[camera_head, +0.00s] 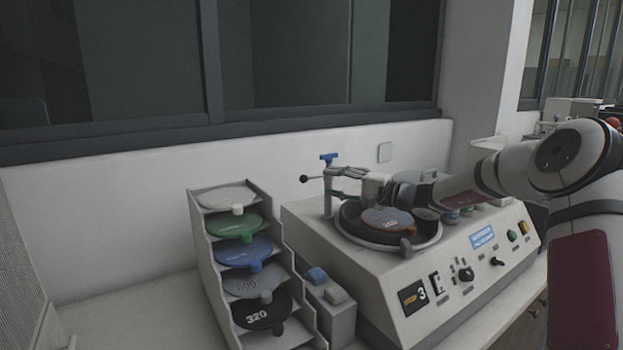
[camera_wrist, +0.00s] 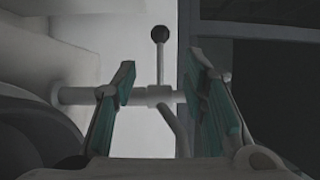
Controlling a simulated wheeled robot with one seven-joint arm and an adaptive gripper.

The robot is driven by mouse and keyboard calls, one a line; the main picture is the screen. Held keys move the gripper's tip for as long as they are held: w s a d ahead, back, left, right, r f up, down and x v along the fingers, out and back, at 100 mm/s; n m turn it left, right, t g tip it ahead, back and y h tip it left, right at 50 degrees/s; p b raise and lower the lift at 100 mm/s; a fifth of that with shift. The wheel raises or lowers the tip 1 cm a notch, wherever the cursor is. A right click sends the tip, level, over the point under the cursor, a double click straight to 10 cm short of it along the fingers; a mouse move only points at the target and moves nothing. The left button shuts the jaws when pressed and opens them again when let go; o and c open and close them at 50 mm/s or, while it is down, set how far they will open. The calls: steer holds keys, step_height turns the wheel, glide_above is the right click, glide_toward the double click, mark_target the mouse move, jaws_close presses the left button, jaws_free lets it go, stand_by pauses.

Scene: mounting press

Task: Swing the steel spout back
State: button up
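The spout's post (camera_head: 327,200) stands at the back left of the round bowl, with a blue handle (camera_head: 328,157) on top. My gripper (camera_head: 335,183) is open near the post. In the wrist view its green-padded fingers (camera_wrist: 166,105) stand wide apart, with pipe and lever showing between them. Contact cannot be told.
The grey machine (camera_head: 365,285) has a bowl rim (camera_head: 425,243) with a disc (camera_head: 388,219) in it, below my arm. A rack (camera_head: 203,290) of coloured discs stands close on the left. The wall and window frame are behind.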

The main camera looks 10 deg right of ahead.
mark_target(311, 178)
steer(key=x, duration=0.7)
steer(key=shift+w+a, duration=0.1)
steer(key=shift+c, duration=0.3)
jaws_close()
steer(key=shift+f, duration=0.1)
